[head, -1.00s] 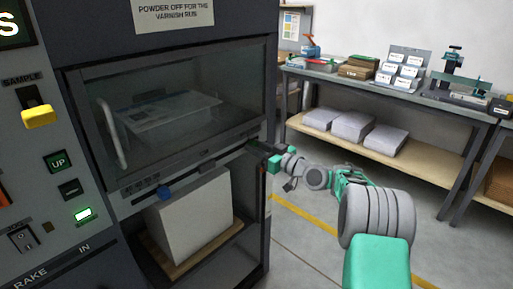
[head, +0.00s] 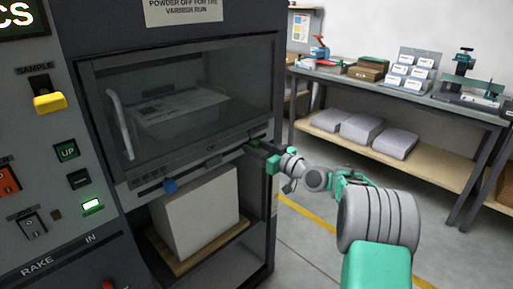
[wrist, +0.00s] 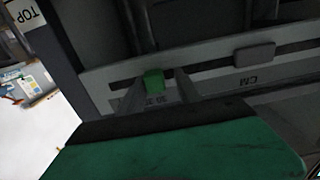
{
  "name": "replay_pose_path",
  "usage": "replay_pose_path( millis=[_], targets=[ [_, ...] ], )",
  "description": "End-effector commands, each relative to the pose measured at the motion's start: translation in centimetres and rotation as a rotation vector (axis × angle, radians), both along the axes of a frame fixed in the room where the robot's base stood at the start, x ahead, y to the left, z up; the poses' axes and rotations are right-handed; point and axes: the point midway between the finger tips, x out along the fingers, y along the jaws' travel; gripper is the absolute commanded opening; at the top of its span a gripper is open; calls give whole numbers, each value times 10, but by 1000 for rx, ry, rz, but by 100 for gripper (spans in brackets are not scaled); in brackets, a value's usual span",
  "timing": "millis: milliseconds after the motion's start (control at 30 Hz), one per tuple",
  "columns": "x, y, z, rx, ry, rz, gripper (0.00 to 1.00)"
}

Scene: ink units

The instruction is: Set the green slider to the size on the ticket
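The green slider (head: 254,143) sits near the right end of the scale rail (head: 200,165) below the machine's window. In the wrist view the green slider (wrist: 154,80) stands above printed numbers on the rail, too blurred to read surely. My gripper (head: 262,151) is at the rail by the slider. In the wrist view my gripper (wrist: 160,88) has its two grey fingers on either side of the slider, apart, with a gap seeming to show beside it. I cannot tell if either finger touches it. I cannot make out a ticket.
A white paper stack (head: 195,215) stands in the bay below. The control panel with a yellow lever (head: 50,102) is at left. A workbench (head: 420,95) stands at back right, with floor between.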

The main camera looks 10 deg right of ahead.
Motion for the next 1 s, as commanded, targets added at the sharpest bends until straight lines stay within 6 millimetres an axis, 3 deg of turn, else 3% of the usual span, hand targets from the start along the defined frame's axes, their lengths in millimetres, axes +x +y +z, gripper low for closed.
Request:
replay_pose_path(
  millis=[367, 733, 1000],
  targets=[
    [-3, -6, 0, -1, -1, -7, 47],
    [-59, -39, 0, -1, 0, -6, 47],
    [-66, -42, 0, -1, -1, -3, 47]
  ],
)
